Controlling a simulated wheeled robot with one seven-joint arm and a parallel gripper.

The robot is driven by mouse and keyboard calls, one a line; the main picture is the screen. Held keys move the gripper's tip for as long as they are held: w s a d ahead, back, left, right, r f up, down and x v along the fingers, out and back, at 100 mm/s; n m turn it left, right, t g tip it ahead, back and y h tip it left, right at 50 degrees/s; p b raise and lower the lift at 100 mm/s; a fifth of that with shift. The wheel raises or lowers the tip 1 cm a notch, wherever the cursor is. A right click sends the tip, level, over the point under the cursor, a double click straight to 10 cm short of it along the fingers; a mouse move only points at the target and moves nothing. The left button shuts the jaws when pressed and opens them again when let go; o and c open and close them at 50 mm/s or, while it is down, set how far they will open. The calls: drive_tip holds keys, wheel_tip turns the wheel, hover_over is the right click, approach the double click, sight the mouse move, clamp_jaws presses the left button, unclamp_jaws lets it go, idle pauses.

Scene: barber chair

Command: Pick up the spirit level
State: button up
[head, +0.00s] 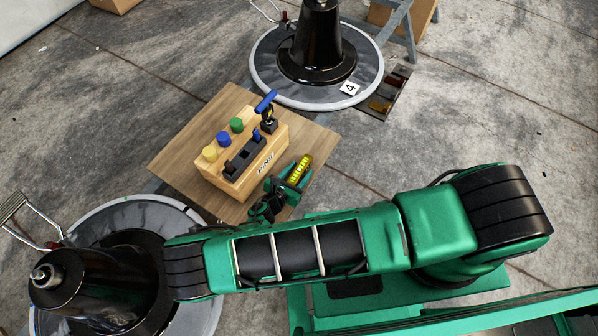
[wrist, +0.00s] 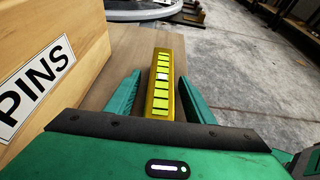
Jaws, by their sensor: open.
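The spirit level (head: 300,167) is a short yellow bar with bright yellow-green segments. It lies on the wooden board beside the wooden box. In the wrist view the spirit level (wrist: 162,82) points away from me, and its near end is hidden behind my gripper's body. My gripper (head: 287,182) is at the near end of the level in the head view. In the wrist view my gripper (wrist: 158,95) is open, with one green finger on each side of the level. A gap shows on the left; the right finger is very close to the level, and I cannot tell whether it touches.
The wooden box (head: 226,182) labelled PINS, with coloured knobs and a blue-handled tool, stands just left of my gripper. The wooden board (head: 178,158) lies between two round chair bases (head: 262,77) (head: 205,310). Open concrete floor lies to the right.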

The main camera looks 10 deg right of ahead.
clamp_jaws()
